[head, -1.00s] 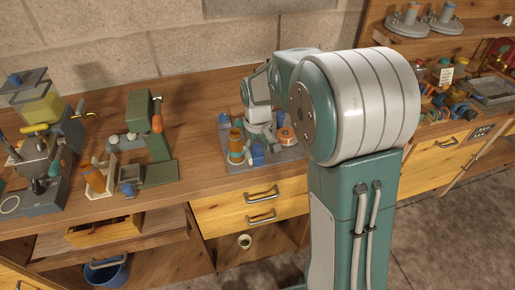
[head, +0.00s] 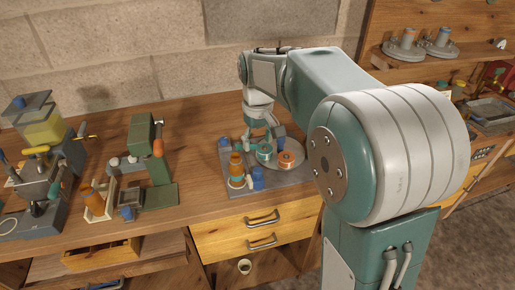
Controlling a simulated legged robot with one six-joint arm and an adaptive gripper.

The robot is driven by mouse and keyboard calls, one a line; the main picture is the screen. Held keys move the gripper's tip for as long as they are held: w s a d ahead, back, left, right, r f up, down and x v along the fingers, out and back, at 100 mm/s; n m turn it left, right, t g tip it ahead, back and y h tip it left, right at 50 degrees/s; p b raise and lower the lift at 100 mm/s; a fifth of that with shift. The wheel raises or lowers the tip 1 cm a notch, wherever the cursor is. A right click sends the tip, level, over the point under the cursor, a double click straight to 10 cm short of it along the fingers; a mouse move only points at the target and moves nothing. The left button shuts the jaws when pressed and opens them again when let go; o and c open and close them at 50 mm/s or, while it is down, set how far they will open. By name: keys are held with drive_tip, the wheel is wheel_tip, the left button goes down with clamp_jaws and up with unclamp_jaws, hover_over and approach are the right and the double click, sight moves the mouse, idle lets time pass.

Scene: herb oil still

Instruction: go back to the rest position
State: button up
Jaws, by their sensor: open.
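My gripper (head: 263,137) is in the head view above the back of a grey tray (head: 275,187) on the wooden workbench. Its fingers point down and are apart, just behind a teal-rimmed spool (head: 264,152). I cannot tell whether a finger touches anything. Beside that spool, an orange-centred spool (head: 286,159) sits on a round grey plate (head: 296,149). An orange and blue stack (head: 236,165) and a blue piece (head: 258,178) stand at the tray's front left. My arm hides part of the bench to the right.
A green press (head: 152,165) and a machine with a yellow tank (head: 45,130) stand on the left of the bench. A shelf (head: 425,65) with round metal discs is at the back right. Bare bench top (head: 200,130) lies left of the tray. Wooden drawers (head: 250,225) are below.

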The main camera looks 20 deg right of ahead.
idle(0.4)
drive_tip(key=s+r+m+t, duration=0.2)
drive_tip(key=s+t, duration=0.3)
drive_tip(key=s, duration=1.8)
drive_tip(key=shift+r+m+t, duration=0.3)
drive_tip(key=shift+m, duration=0.2)
drive_tip(key=shift+c, duration=0.3)
